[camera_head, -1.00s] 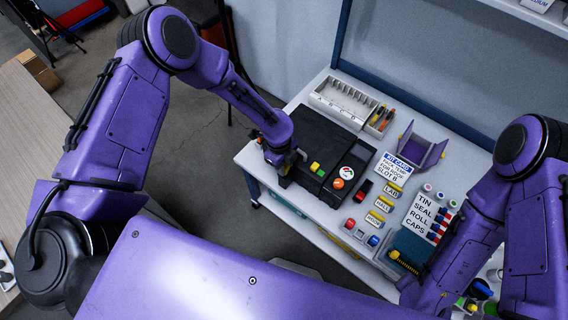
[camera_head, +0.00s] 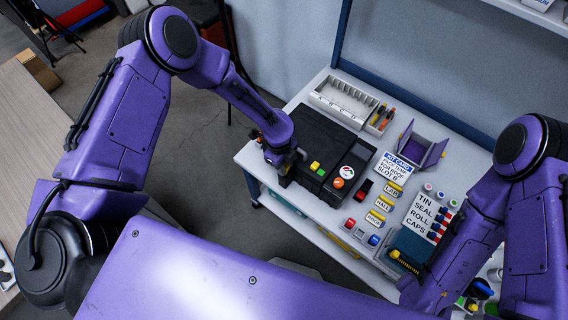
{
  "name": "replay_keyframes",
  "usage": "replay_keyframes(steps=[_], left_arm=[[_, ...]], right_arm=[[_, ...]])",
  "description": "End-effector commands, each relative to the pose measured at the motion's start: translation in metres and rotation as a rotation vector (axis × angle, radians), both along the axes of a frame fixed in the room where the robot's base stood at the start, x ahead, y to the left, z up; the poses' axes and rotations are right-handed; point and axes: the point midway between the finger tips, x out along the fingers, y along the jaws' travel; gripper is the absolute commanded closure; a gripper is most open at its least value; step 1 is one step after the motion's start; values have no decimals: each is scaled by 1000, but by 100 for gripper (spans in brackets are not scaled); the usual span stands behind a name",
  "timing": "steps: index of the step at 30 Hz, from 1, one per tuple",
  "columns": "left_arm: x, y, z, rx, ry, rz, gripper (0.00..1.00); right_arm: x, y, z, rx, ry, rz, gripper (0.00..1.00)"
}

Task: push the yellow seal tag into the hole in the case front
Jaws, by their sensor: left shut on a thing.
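The hole in the case front is not visible from here. My right arm comes in at the right, but its gripper does not show.
The white table (camera_head: 256,160) also bears a slotted tray (camera_head: 343,102), a purple holder (camera_head: 421,150), a kit card (camera_head: 394,166), yellow-marked labelled blocks, a caps card (camera_head: 428,216) and a teal box (camera_head: 411,248).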

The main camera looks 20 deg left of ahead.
Motion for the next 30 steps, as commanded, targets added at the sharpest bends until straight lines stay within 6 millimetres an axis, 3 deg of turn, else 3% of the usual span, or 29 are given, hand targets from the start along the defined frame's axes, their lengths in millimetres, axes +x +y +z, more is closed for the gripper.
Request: replay_keyframes(steps=[30], left_arm=[[0,0,-8,0,0,1,97]], right_arm=[[0,0,-6,0,0,0,47]])
